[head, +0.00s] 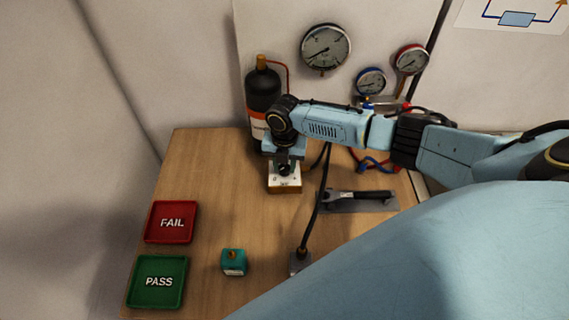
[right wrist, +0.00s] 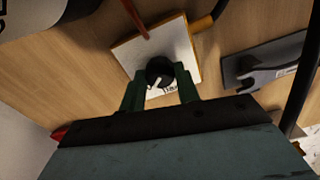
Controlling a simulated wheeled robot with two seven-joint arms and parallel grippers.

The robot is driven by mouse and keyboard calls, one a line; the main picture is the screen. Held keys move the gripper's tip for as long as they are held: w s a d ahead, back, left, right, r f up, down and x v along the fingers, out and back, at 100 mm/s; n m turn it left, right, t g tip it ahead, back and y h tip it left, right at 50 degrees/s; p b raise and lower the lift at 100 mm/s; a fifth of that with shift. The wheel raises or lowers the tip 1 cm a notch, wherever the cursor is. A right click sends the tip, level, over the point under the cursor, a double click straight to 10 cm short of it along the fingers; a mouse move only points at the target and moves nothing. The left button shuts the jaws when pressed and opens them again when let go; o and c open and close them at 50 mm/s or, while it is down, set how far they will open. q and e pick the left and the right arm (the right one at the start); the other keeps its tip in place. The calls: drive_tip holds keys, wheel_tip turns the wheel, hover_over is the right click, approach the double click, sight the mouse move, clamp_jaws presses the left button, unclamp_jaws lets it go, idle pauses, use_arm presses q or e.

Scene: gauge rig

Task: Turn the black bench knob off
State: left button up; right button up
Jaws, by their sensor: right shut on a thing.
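The black bench knob (right wrist: 160,72) sits on a small box with a white top plate (right wrist: 130,54) and brass-coloured edges. In the head view the box (head: 285,183) stands on the wooden bench, below the black bottle, and my right gripper (head: 285,166) is over it from above. In the right wrist view the two green fingers of my right gripper (right wrist: 161,82) are on either side of the knob, shut on it. A white pointer mark shows on the knob; its exact setting is too small to tell. My left gripper is not in view.
A black bottle (head: 263,92) stands behind the box, with gauges (head: 326,47) on the wall. A wrench (head: 358,194) lies to the right. Red FAIL (head: 170,237) and green PASS (head: 158,296) trays and a teal block (head: 234,262) are at the front left. A dark cable passes close by.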

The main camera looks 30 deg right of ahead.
sight(285, 168)
drive_tip(key=o, duration=1)
wheel_tip(285, 168, up, 14)
drive_tip(key=shift+f, duration=0.25)
